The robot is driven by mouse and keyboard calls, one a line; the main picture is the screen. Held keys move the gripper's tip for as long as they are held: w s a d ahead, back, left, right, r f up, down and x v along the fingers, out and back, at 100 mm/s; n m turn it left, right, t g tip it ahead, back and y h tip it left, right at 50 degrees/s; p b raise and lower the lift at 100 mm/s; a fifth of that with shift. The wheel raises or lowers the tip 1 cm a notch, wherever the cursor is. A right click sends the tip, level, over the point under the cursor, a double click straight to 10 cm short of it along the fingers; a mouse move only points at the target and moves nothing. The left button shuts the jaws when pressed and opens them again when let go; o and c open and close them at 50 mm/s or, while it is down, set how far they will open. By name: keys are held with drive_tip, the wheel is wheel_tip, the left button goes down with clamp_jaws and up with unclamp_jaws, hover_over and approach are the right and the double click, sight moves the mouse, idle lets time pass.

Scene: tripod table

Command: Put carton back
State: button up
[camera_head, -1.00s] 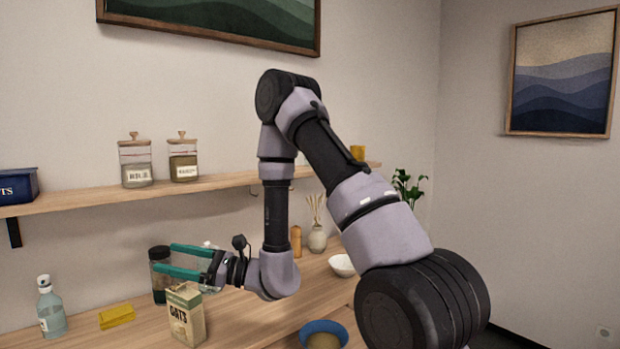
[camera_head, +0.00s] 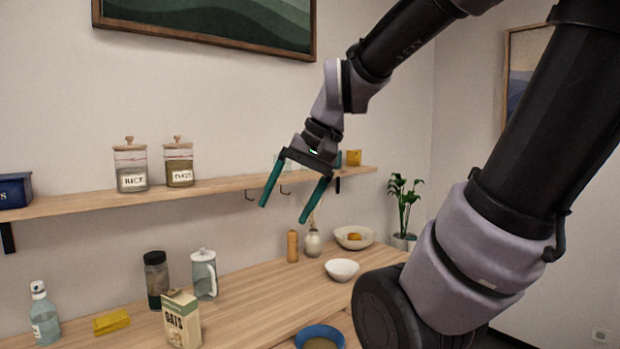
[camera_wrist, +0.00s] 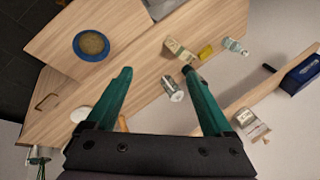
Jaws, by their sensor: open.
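The oats carton (camera_head: 182,320) stands upright on the wooden counter (camera_head: 255,298) at the lower left of the head view. It also shows in the wrist view (camera_wrist: 178,48), beyond the fingertips. My gripper (camera_head: 286,213) is open and empty, with its two teal fingers pointing down. It is raised in front of the wall shelf (camera_head: 225,186), well above the counter and to the right of the carton. The fingers also show spread apart in the wrist view (camera_wrist: 157,72).
A blue bowl (camera_head: 320,338) is at the front edge. The shelf holds two jars (camera_head: 131,168) and a navy box (camera_head: 14,191), with bare board between.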

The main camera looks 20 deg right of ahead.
drive_tip(key=d+r+t+h, duration=0.2)
drive_tip(key=d+r+t, duration=0.1)
drive_tip(key=d+r, duration=0.1)
drive_tip(key=shift+w+d, duration=0.15)
drive_tip(key=shift+d, duration=0.15)
idle(1.0)
